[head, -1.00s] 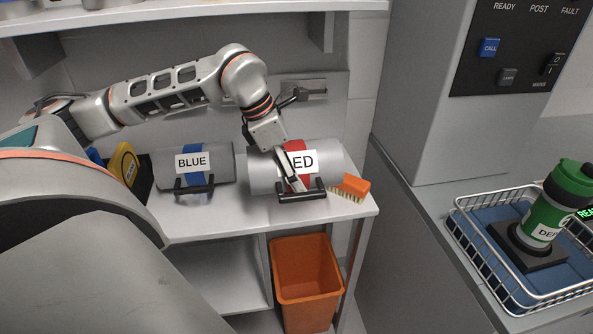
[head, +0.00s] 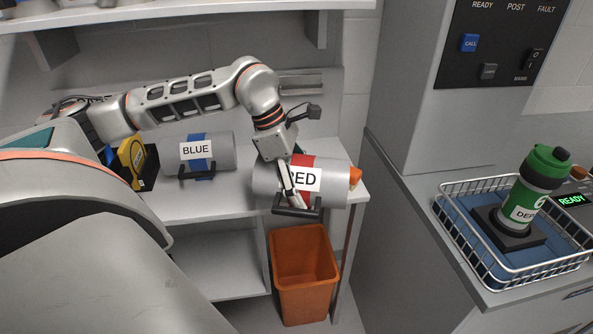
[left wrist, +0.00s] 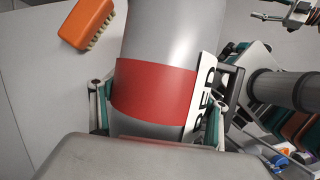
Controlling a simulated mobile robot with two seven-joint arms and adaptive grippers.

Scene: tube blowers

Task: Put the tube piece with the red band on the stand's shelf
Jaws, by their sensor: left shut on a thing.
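The tube piece with the red band (head: 334,183) is a grey cylinder with a white "RED" label and a black handle. My left gripper (head: 290,200) is shut on it, with one finger in front of the label near the handle. In the left wrist view the red band (left wrist: 155,90) lies between the two fingers. The tube appears raised at the front edge of a light grey shelf unit (head: 225,212). I cannot tell which surface is the stand's shelf. What seems to be my right gripper (left wrist: 288,14) shows small in the left wrist view; its jaws are unclear.
A blue-banded tube (head: 222,152) and a yellow item (head: 131,158) stand at left on the unit. An orange brush (left wrist: 90,22) lies behind the red tube. An orange bin (head: 304,275) is below. A wire basket (head: 478,270) with a green-topped canister (head: 530,190) stands at right.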

